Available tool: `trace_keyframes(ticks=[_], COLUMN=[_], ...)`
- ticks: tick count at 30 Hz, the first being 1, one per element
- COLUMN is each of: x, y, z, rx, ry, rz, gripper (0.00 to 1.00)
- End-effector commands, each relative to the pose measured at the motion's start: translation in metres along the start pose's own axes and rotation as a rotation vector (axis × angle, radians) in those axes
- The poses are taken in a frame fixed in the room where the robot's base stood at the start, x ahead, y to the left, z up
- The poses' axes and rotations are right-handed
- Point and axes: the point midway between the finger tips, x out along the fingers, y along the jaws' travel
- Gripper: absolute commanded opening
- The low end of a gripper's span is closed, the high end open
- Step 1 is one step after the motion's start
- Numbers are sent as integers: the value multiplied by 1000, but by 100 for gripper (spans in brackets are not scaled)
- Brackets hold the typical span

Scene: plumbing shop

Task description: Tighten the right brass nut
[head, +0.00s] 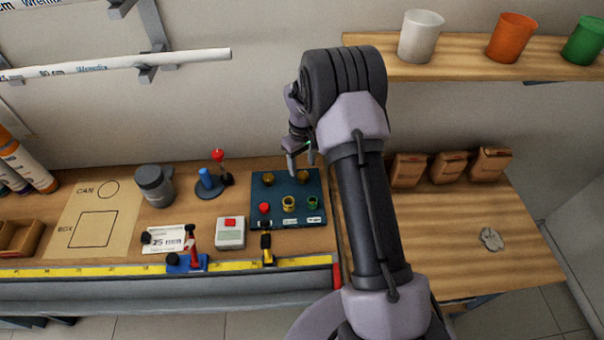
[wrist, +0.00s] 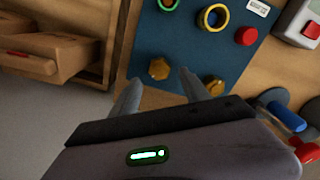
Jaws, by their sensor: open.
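A dark blue panel (head: 258,192) lies on the wooden bench and carries two brass nuts along its back edge. The right brass nut (head: 303,177) sits just below my gripper (head: 301,168); the left brass nut (head: 268,179) is to its left. In the wrist view the panel (wrist: 185,45) appears turned round, so the right brass nut (wrist: 158,68) is on the left and the left brass nut (wrist: 214,88) on the right. My gripper (wrist: 161,76) is open and empty, its fingertips either side of the right nut in that picture. I cannot tell whether they touch it.
The panel's front row has a red button (head: 264,208), a brass ring (head: 289,203) and a green ring (head: 312,202). Left of the panel stand a blue-handled joystick (head: 206,180) and a red-knobbed lever (head: 218,156).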

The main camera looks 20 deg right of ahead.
Motion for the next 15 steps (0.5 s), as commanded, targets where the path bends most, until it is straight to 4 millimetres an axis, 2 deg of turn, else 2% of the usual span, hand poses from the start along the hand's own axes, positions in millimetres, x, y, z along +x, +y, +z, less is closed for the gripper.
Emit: trace_keyframes(ticks=[1,6,15], x=[13,35,39], y=[0,0,0], z=[1,0,0], rx=[1,0,0], ry=[-3,0,1], rz=[-1,0,1], gripper=[54,54,54])
